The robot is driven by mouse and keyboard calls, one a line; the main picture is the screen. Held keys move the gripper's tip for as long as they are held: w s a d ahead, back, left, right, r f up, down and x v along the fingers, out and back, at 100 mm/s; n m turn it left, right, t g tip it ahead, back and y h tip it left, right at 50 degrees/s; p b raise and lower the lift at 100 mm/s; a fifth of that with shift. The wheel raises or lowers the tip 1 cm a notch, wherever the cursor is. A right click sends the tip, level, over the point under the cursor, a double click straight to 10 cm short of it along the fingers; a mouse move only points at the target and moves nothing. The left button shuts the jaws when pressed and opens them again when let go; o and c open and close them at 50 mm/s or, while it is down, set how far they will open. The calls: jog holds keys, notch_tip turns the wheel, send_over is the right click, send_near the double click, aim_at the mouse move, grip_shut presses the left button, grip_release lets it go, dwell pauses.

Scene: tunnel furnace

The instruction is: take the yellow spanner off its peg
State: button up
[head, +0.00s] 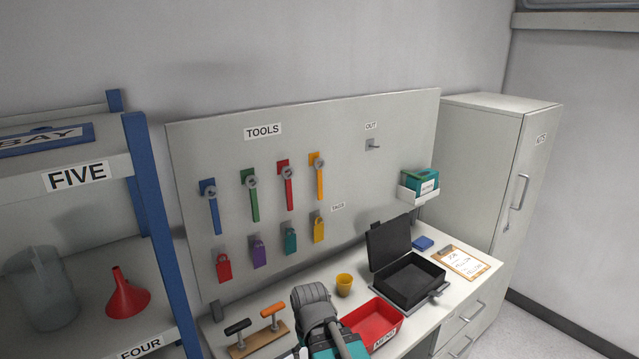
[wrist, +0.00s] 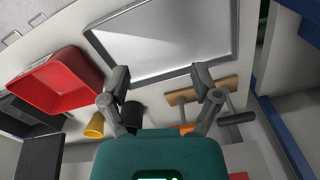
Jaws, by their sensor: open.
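The yellow spanner (head: 319,181) hangs upright on the grey tool board, at the right end of the row of spanners under the TOOLS label. Its round head sits at the peg near the top; the peg itself is too small to make out clearly. My gripper (wrist: 160,77) is open and empty in the wrist view, its two fingers spread over a grey tray on the worktop. In the head view my arm is at the bottom, low in front of the worktop and well apart from the spanner; the fingertips cannot be made out there. The spanner is not in the wrist view.
Red (head: 289,187), green (head: 252,197) and blue (head: 213,209) spanners hang to its left. Several coloured padlocks hang below. The worktop holds a red bin (head: 371,322), a yellow cup (head: 344,284), an open black case (head: 408,282) and a wooden block with handles (head: 258,339).

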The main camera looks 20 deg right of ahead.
jog(key=shift+w+r, duration=0.2)
jog(key=shift+w, duration=0.25)
jog(key=shift+c, duration=0.3)
jog(key=w+r+n+t+y+p, duration=0.3)
jog(key=w+r+t+y, duration=0.15)
jog(key=w, duration=0.65)
jog(key=t+p, duration=0.6)
jog(key=t, duration=0.5)
send_near(321, 188)
jog(key=shift+s+d+f+n+y, duration=0.25)
jog(key=shift+s+f+n+y, duration=0.05)
jog(key=shift+s+y, duration=0.05)
jog(key=shift+w, duration=0.1)
jog(key=shift+b+x, duration=0.5)
jog(key=shift+x, duration=4.4)
jog(key=shift+r, duration=0.2)
